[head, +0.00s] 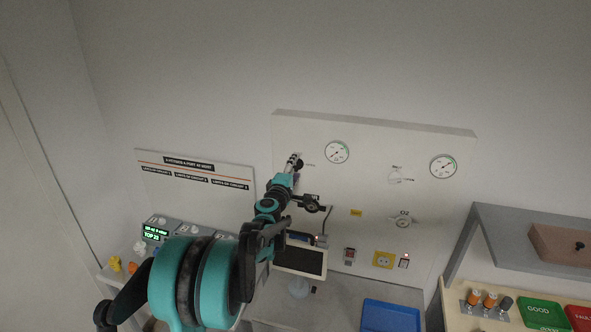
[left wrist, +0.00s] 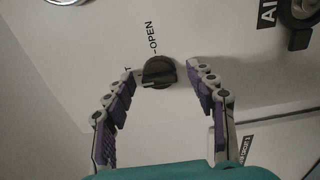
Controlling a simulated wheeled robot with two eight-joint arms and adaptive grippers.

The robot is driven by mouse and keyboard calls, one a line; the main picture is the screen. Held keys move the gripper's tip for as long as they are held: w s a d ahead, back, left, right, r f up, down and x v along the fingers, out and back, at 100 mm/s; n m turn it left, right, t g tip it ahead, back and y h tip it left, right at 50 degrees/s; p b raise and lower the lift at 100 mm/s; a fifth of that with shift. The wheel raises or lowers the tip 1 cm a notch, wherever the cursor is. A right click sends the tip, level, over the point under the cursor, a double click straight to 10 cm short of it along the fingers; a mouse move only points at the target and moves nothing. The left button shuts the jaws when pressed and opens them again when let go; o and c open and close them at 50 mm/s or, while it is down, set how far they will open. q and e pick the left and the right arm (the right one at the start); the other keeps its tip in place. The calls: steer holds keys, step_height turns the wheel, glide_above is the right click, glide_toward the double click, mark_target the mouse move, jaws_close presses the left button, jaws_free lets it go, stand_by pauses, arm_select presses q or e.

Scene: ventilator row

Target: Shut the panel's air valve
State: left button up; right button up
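The air valve is a small black knob (left wrist: 159,72) on the pale wall panel (head: 300,128). In the left wrist view an "OPEN" label is printed just above it, and part of another word ending in T shows at its upper left. Which mark the knob points to is not clear. My left gripper (left wrist: 160,75) is open, with one fingertip on each side of the knob and a narrow gap visible on both sides. In the head view my left gripper (head: 294,163) is at the panel's upper left and largely hides the knob. My right gripper is not in view.
A round black fitting (left wrist: 298,14) beside a partly cut-off "AI" label is near the knob. The panel also carries two gauges (head: 337,152) (head: 443,166) and an O2 outlet (head: 403,222). Below are a screen (head: 300,260) and a blue tray (head: 391,316).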

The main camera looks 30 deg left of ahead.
arm_select(q)
steer(key=v, duration=1.2)
stand_by(0.3)
steer(key=s+d+f+m+g+h+b, duration=0.1)
steer(key=s+d+f+m+h+b, duration=0.2)
steer(key=d, duration=0.4)
steer(key=s+d+f+m+g+h+b, duration=0.25)
steer(key=d+f+m, duration=0.25)
steer(key=d, duration=0.3)
steer(key=s+d+f+m+g+h+b, duration=0.1)
steer(key=s+d+f+m+h+b, duration=0.15)
steer(key=d+f+m, duration=0.35)
steer(key=s+d+f+m+g+y+b, duration=0.1)
steer(key=s+f+m+g+b, duration=0.2)
steer(key=s+f, duration=0.4)
steer(key=s+d+f+m+g+y+b, duration=0.2)
steer(key=s+f, duration=0.6)
steer(key=s, duration=0.4)
steer(key=shift+d+m+g+y+b, duration=0.3)
steer(key=shift+m+g+b, duration=0.15)
steer(key=shift+m+b, duration=0.45)
